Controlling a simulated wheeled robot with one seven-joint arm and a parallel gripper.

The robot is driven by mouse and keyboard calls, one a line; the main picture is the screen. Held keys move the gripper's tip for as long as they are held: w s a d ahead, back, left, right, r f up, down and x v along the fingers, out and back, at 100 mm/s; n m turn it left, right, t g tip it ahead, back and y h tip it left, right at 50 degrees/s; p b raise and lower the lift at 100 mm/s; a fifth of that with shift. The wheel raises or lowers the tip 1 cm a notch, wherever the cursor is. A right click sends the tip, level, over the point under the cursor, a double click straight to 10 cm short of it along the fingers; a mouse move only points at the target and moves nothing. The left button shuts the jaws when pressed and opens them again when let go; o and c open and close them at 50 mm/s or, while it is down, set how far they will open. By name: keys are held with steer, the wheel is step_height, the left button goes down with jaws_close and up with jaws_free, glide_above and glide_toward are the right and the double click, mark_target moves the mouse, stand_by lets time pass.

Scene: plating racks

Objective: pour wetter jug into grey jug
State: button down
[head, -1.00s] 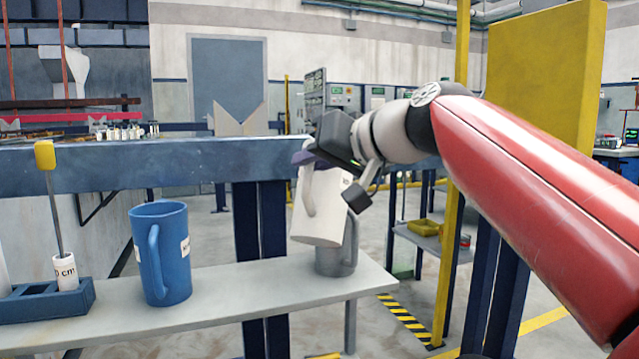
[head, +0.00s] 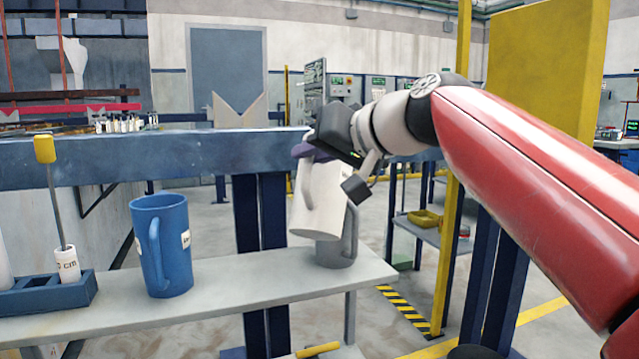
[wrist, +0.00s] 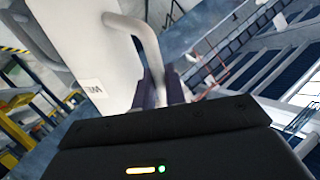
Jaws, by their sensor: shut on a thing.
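A white jug (head: 318,205) with a small label I cannot fully read hangs from my gripper (head: 309,150), slightly tilted. My gripper is shut on its handle; the wrist view shows the handle (wrist: 150,45) running into the fingers (wrist: 165,92) beside the white wall of the jug (wrist: 75,40). The grey jug (head: 338,255) stands upright on the pale shelf (head: 225,290), behind the white jug, which hides much of it. Its handle shows on the right. The grey jug's mouth and the contents of both jugs are hidden.
A blue jug (head: 163,245) with a label stands on the shelf to the left. Left of it, a blue holder (head: 45,298) carries a yellow-topped rod and a white labelled cylinder. A blue beam (head: 180,158) runs behind. The shelf between the blue and grey jugs is clear.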

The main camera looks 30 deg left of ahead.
steer(key=shift+w+r+m+g+h+p, duration=0.3)
steer(key=shift+r+m+g+p, duration=0.2)
steer(key=shift+p, duration=1.45)
steer(key=shift+f, duration=0.15)
steer(key=shift+w+a+r+m+g+h+p, duration=0.15)
steer(key=shift+w+r+m+g+h+p, duration=0.3)
steer(key=shift+p, duration=1.9)
steer(key=shift+r+m+p, duration=0.15)
steer(key=shift+m+p, duration=0.1)
steer(key=shift+p, duration=0.1)
